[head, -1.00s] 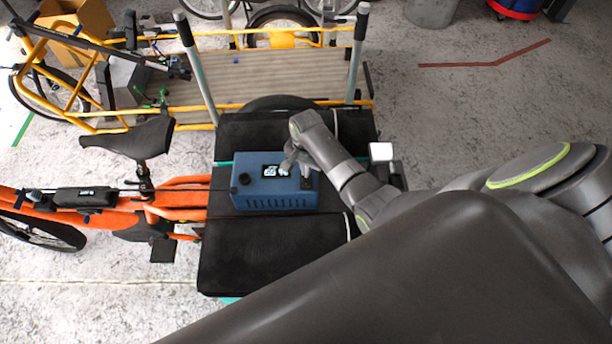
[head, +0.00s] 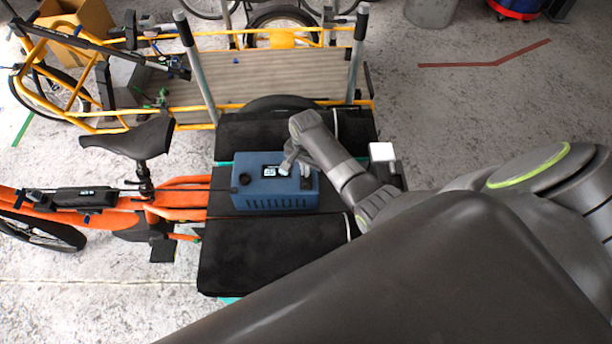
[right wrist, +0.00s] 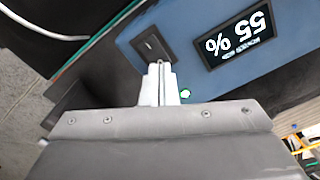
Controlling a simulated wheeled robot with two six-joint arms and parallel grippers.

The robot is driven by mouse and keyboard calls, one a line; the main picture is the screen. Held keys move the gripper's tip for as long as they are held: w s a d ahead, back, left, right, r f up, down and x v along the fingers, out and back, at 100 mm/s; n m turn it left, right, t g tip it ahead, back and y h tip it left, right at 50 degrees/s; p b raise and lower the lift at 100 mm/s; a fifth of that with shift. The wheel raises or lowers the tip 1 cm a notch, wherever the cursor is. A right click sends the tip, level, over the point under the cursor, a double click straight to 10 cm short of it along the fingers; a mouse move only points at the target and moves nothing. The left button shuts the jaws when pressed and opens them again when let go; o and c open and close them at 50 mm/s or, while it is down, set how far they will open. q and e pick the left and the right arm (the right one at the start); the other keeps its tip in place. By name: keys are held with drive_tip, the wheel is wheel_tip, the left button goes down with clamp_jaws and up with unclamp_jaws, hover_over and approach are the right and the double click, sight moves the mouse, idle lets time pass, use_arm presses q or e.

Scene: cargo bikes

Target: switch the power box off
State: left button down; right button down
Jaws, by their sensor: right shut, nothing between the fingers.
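The blue power box (head: 275,200) sits on the black deck of the orange cargo bike. Its top has a screen (right wrist: 240,38) reading 55 % upside down in the right wrist view. My right gripper (head: 287,166) is over the box's top in the head view. In the right wrist view its shut, empty fingertips (right wrist: 160,66) are at the near edge of the switch; I cannot tell whether they touch it. My left gripper is not in view.
Black pads (head: 275,255) flank the box on the deck. The orange bike frame (head: 180,198) extends left. A yellow cargo bike (head: 280,82) with upright grey posts stands behind. Open concrete floor (head: 450,110) lies to the right.

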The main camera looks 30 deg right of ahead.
drive_tip(key=shift+f+b, duration=0.6)
drive_tip(key=shift+f, duration=0.35)
idle(0.9)
drive_tip(key=shift+r, duration=0.1)
wheel_tip(320, 180, up, 7)
drive_tip(key=p, duration=0.8)
idle(0.5)
